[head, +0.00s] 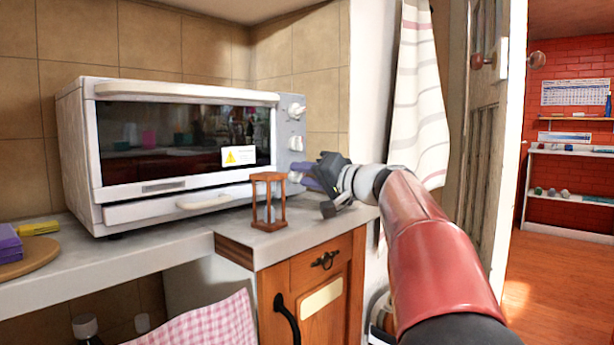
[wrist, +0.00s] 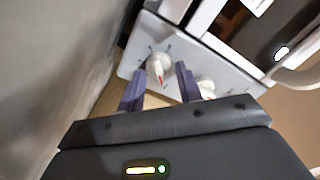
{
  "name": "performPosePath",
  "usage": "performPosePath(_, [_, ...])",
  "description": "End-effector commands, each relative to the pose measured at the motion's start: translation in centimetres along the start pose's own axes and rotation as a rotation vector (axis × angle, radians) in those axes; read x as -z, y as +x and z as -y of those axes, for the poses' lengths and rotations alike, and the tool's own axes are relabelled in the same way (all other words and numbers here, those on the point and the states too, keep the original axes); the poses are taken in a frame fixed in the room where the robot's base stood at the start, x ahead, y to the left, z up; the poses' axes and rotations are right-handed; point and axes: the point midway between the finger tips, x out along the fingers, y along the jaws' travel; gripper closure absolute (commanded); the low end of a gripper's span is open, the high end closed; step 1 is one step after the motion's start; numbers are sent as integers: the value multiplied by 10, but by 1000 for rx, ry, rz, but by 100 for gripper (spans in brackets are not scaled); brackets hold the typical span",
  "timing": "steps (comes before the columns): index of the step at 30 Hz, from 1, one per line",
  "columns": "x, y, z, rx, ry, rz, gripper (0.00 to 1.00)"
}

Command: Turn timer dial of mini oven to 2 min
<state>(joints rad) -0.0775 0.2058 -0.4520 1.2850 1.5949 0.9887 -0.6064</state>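The white mini oven (head: 90,150) stands on the counter in the head view, with a column of knobs on its right panel. The timer dial (wrist: 158,66), which I take to be the lowest knob, is round and white with a red pointer mark. My gripper (head: 306,174) is at the lower end of that panel. In the wrist view, my gripper (wrist: 158,76) is open, with a purple finger on either side of the dial. I cannot tell whether the fingers touch it. Another knob (wrist: 205,87) is just right of the right finger. The dial's scale is unreadable.
A wooden hourglass (head: 268,202) stands on the counter (head: 135,245) in front of the oven, close to my gripper. The oven door handle (head: 185,91) and a lower tray handle (head: 203,202) stick out. A striped curtain (head: 418,100) hangs behind my arm.

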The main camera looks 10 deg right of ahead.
Motion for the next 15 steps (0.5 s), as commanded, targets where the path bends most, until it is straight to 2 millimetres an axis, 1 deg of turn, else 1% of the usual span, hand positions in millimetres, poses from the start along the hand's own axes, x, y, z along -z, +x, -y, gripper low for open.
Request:
performPosePath(1, [0,0,0,0,0,0,72])
performPosePath(6, [0,0,0,0,0,0,93])
performPosePath(9, [0,0,0,0,13,0,93])
performPosePath(15, [0,-1,-1,-1,99,-1,93])
